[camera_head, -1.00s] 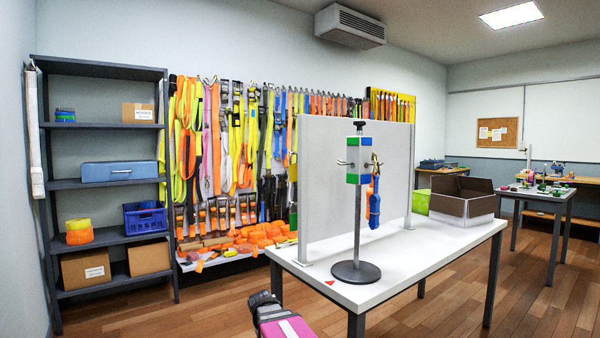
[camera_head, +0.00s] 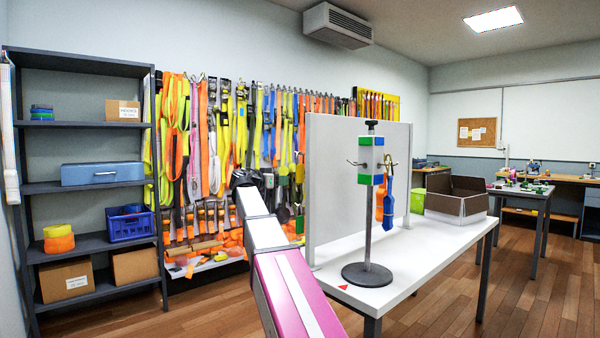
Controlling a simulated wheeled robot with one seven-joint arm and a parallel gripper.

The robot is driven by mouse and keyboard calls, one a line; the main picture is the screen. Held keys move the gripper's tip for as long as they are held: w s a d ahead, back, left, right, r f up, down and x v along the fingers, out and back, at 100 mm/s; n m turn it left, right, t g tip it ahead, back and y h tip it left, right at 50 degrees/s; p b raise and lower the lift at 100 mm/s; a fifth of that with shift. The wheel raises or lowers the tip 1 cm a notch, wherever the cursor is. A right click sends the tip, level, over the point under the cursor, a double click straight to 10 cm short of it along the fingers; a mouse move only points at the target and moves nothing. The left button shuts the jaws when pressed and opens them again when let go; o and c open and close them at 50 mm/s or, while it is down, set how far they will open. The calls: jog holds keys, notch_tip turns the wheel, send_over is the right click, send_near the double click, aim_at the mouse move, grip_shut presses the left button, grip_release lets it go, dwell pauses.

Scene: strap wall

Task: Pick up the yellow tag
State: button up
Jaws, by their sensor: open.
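A stand (camera_head: 367,230) with a round dark base is upright on the white table (camera_head: 420,262). Its white, blue and green head (camera_head: 371,160) has metal hooks. A blue item (camera_head: 388,205) with some orange hangs at the right hook. A small yellowish patch (camera_head: 388,163) shows by that hook; I cannot tell whether it is the yellow tag. My pink and white arm reaches up left of the table. My gripper (camera_head: 282,212) seems to be the dark shape past the arm's end, open, apart from the stand; its fingers blend into the straps behind.
A grey upright panel (camera_head: 335,190) stands on the table behind the stand. An open cardboard box (camera_head: 458,204) is at the table's right end. Colourful straps hang on the wall (camera_head: 205,140). A shelf unit (camera_head: 90,188) is at the left. The table's front right is clear.

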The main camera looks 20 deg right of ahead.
aim_at(300, 168)
jog(key=shift+m+h, duration=0.5)
jog(key=w+d+r, duration=0.1)
jog(key=d, duration=0.2)
jog(key=w+d+r, duration=0.1)
jog(key=d, duration=0.2)
jog(key=w+d+r, duration=0.1)
jog(key=w+d, duration=0.1)
jog(key=d, duration=0.2)
jog(key=shift+r, duration=0.4)
grip_shut()
